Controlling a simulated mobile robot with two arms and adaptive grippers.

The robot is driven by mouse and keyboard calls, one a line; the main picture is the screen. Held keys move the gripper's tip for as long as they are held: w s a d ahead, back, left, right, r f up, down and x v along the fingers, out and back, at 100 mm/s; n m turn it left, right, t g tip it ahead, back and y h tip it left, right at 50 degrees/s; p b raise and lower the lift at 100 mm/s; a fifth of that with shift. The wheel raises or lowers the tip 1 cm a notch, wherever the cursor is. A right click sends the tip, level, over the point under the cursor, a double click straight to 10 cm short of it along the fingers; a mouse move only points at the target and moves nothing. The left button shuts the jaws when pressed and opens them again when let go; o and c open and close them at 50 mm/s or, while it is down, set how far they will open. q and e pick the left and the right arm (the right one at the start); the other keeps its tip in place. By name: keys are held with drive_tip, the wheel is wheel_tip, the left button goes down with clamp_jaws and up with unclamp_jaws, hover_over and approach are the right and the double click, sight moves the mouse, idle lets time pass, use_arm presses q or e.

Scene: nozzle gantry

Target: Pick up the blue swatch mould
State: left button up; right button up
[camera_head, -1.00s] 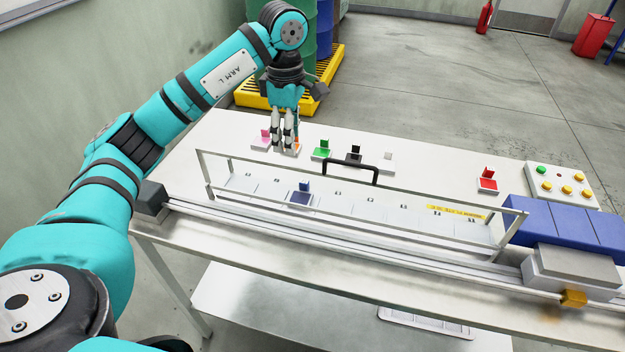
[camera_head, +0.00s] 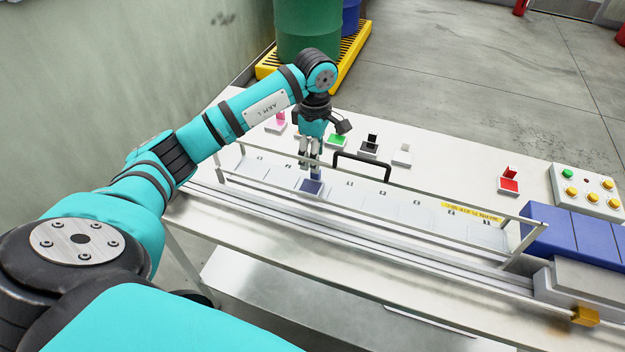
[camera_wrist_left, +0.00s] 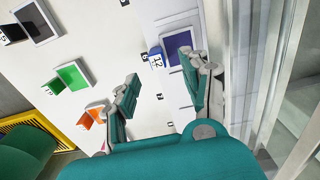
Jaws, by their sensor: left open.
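The blue swatch mould (camera_head: 311,187) sits in the long tray of the gantry, at its left part, with a dark blue face and a light rim. It also shows in the left wrist view (camera_wrist_left: 178,46), with a small label marked 12 beside it. My left gripper (camera_head: 309,166) points down over the tray, just above and behind the mould. Its two fingers (camera_wrist_left: 165,88) are spread apart with nothing between them, and one finger overlaps the mould's edge in the wrist view. The gap between fingers and mould is hard to judge. My right gripper is not in view.
Pink (camera_head: 276,122), green (camera_head: 337,141), black (camera_head: 370,147), white (camera_head: 402,155) and red (camera_head: 509,182) moulds stand on the table behind the tray. A rail frame with a black handle (camera_head: 362,162) spans the tray. A button box (camera_head: 585,190) stands at the right.

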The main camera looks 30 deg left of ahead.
use_arm(q)
drive_tip(key=shift+f, duration=0.25)
drive_tip(key=f+p, duration=0.1)
drive_tip(key=f, duration=0.1)
drive_tip(key=f+p, duration=0.1)
drive_tip(key=f, duration=0.2)
drive_tip(key=shift+w, duration=0.2)
drive_tip(key=shift+r, duration=0.1)
clamp_jaws()
